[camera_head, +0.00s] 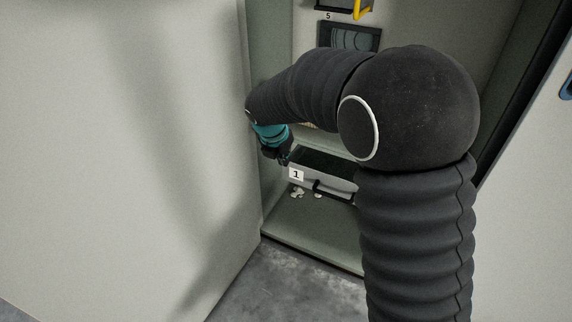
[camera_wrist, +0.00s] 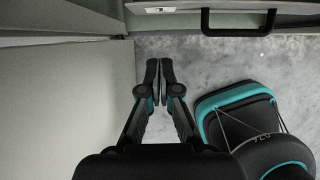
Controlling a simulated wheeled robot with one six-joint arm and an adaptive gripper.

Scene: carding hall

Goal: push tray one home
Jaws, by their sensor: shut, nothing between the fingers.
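Tray one (camera_head: 312,182) is a grey tray with a white "1" label and a black bar handle (camera_head: 333,192), low in the cabinet. Its dark top shows behind the front panel, so it stands partly out. My arm covers its right part. In the wrist view its front edge (camera_wrist: 185,22) runs along the top, with the handle (camera_wrist: 238,32) at the right. My gripper (camera_wrist: 159,62) is shut and empty, its tips short of the front in the picture, left of the handle. In the head view my gripper (camera_head: 278,158) is by the tray's left end; contact cannot be told.
An open door panel (camera_head: 125,130) stands on the left and also fills the left of the wrist view (camera_wrist: 65,110). White scraps (camera_head: 298,192) lie on the cabinet floor (camera_head: 300,227) under the tray. A yellow part (camera_head: 364,9) juts out above, near the "5" label.

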